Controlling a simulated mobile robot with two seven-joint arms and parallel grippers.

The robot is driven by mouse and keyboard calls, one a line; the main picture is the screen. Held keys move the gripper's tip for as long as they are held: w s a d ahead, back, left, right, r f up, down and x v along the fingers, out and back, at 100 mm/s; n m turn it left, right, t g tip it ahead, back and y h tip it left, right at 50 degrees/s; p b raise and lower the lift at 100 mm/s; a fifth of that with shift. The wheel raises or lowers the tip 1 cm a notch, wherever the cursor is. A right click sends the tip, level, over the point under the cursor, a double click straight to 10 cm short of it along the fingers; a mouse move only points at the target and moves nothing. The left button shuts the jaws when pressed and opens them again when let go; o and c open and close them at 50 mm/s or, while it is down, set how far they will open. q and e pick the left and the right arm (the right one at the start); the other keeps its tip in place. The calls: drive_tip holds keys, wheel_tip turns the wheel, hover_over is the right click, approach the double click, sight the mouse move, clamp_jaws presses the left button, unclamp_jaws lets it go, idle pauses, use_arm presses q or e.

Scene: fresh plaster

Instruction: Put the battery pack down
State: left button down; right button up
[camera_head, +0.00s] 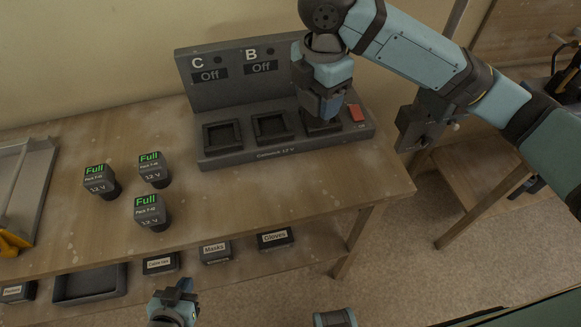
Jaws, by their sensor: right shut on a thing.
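My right gripper (323,112) reaches down from above over the right-hand bay of the dark charger (222,156). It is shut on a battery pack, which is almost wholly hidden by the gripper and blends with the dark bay. I cannot tell whether the pack touches the bay floor. The charger's left bay (222,135) and middle bay (272,127) are empty; the panel above shows C and B, both "Off", and the third label is hidden. My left gripper (176,290) is low at the bottom edge, in front of the bench; its jaw opening is unclear.
Three battery packs marked "Full" (101,180) (153,168) (150,211) stand on the bench left of the charger. A red switch (356,112) sits beside the right bay. A grey tray (22,195) lies far left. Labelled boxes (214,251) fill the lower shelf. The bench front right is clear.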

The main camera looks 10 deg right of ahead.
drive_tip(key=shift+f, duration=9.45)
drive_tip(key=shift+f, duration=0.1)
drive_tip(key=o, duration=1.2)
wheel_tip(320, 180, up, 12)
drive_tip(key=shift+r, duration=0.1)
